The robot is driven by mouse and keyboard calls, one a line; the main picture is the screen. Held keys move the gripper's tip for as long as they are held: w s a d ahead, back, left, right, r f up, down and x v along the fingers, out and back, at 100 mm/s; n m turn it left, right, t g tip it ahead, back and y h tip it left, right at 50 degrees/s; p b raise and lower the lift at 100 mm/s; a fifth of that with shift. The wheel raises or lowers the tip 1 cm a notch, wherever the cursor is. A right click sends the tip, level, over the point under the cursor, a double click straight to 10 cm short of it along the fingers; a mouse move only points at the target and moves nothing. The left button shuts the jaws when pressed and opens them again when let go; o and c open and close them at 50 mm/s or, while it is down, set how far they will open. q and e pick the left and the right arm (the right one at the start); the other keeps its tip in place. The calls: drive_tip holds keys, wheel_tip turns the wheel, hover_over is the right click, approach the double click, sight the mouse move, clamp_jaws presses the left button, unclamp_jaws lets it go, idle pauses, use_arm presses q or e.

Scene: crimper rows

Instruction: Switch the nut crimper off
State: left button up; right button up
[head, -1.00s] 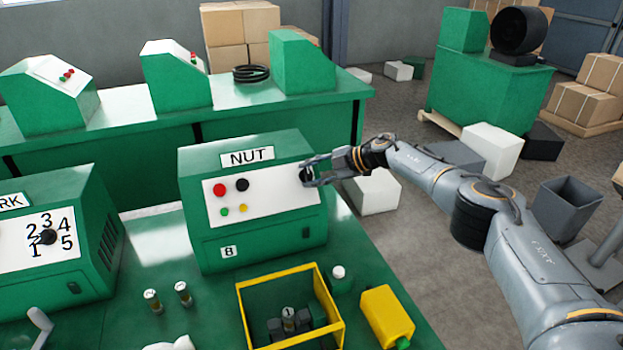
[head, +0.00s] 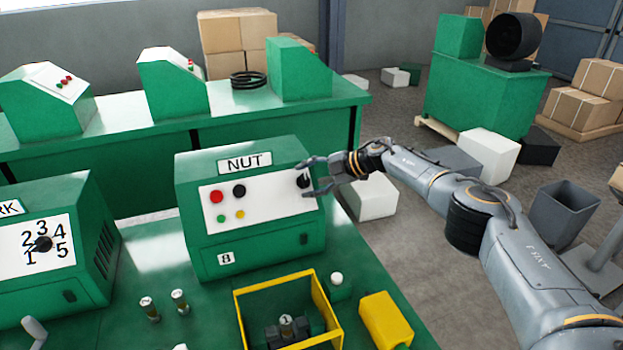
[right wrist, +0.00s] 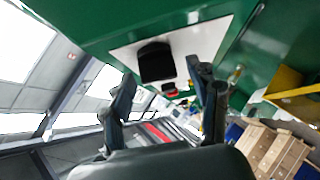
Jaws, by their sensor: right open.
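The nut crimper (head: 250,232) is a green box with a NUT label and a white panel (head: 262,208). The panel carries a red button (head: 217,197), a black button (head: 239,191), small green and yellow lights, and a black knob (head: 304,181) at its right end. My right gripper (head: 308,177) is open, with its fingers at the black knob, one above and one below it in the head view. In the right wrist view the knob (right wrist: 156,62) shows ahead of the spread fingers (right wrist: 160,90). I cannot tell whether they touch it.
A machine with a numbered dial (head: 43,244) stands to the left. A yellow-framed bin (head: 339,325), a yellow block (head: 386,318) and small cylinders (head: 180,300) are on the green table in front. A white box (head: 372,197) lies on the floor behind my right forearm.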

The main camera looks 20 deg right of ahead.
drive_tip(key=v, duration=1.2)
idle(0.3)
